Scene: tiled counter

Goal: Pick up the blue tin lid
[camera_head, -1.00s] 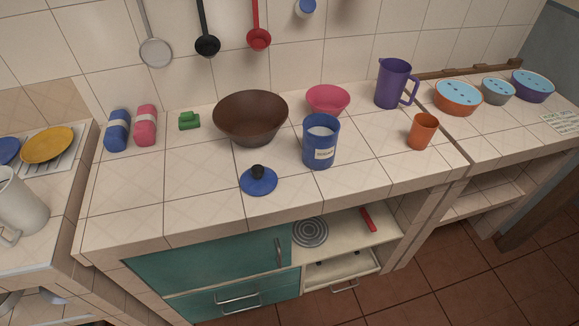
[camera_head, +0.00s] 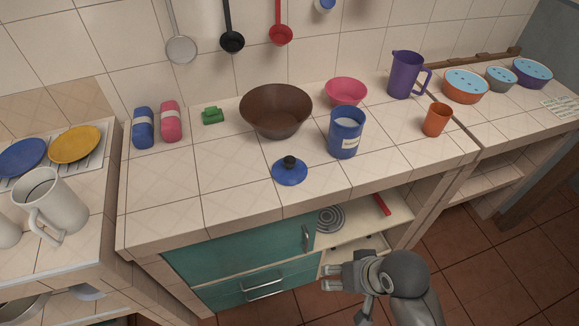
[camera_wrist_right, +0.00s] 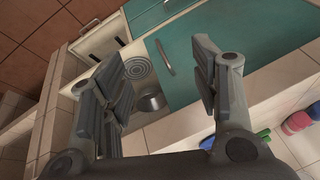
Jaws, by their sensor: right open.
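The blue tin lid (camera_head: 289,172) lies flat on the tiled counter, its black knob facing up, near the front edge. The blue tin (camera_head: 346,134) with a white label stands open, to the right of and behind the lid. My right gripper (camera_head: 326,278) is in front of the counter, below the countertop and apart from the lid. In the right wrist view the same gripper (camera_wrist_right: 160,100) shows its two fingers spread wide with nothing between them. The lid is not clearly visible in that view. My left gripper is not in view.
A brown bowl (camera_head: 276,110) stands behind the lid, with a pink bowl (camera_head: 346,91) beyond the tin. An orange cup (camera_head: 437,119) stands to the right. The teal cabinet front (camera_head: 245,262) is close to my right gripper. The counter left of the lid is clear.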

